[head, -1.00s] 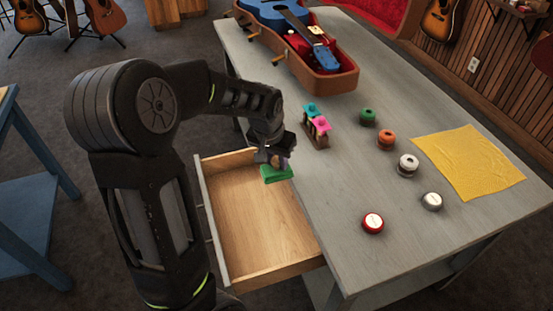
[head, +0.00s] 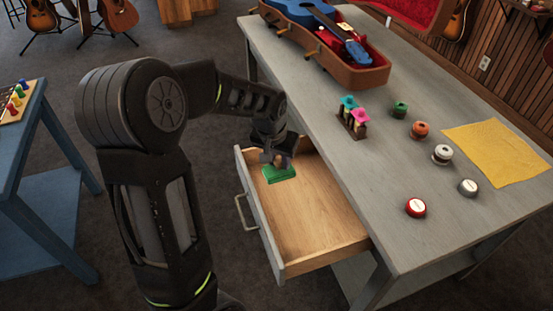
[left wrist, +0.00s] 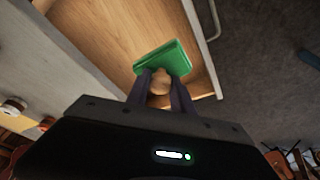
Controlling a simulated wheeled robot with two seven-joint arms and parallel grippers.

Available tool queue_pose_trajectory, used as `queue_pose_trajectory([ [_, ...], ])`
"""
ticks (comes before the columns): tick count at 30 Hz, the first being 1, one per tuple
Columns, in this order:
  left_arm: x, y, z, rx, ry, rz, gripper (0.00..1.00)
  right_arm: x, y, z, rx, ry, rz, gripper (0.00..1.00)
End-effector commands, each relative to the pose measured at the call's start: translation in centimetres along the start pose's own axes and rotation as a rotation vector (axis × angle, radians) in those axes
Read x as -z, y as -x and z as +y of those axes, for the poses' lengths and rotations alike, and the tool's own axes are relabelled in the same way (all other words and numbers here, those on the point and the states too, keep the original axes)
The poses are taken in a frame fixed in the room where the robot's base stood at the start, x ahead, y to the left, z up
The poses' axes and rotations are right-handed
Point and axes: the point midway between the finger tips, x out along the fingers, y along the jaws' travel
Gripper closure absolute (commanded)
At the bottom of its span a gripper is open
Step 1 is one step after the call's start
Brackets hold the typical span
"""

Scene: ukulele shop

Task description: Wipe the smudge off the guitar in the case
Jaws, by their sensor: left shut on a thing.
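The blue guitar (head: 304,12) lies in the open brown case (head: 352,77) with red lining at the far end of the grey workbench (head: 330,115). I cannot make out a smudge on it. My left gripper (head: 279,160) is shut on the knob of a green block-like wiper (head: 279,174), over the open wooden drawer (head: 318,215). In the left wrist view the green wiper (left wrist: 164,60) hangs below the fingers, which close on its round tan knob (left wrist: 160,82). My right gripper is not in view.
A yellow cloth (head: 500,152) lies on the bench's right side. Several spools and tins, such as the red tin (head: 416,207), and a small rack with coloured tops (head: 352,118) stand between. A blue table (head: 45,190) is at left.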

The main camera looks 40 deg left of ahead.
Motion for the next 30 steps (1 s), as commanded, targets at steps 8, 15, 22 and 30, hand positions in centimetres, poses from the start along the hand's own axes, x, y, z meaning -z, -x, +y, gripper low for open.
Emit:
queue_pose_trajectory([
  [8, -0.3, -3.5, 3.6, 0.001, 0.02, -0.008, 1.0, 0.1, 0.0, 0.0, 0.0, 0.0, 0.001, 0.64],
  [15, -2.0, -6.9, 8.1, -0.01, -0.018, -0.009, 1.0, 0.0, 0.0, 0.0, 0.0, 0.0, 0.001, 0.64],
  [22, -5.2, -10.0, 13.7, -0.034, -0.125, -0.006, 1.0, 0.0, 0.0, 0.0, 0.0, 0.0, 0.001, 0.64],
  [30, -7.3, -11.0, 16.8, -0.057, -0.209, -0.001, 1.0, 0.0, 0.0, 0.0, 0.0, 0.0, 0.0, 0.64],
])
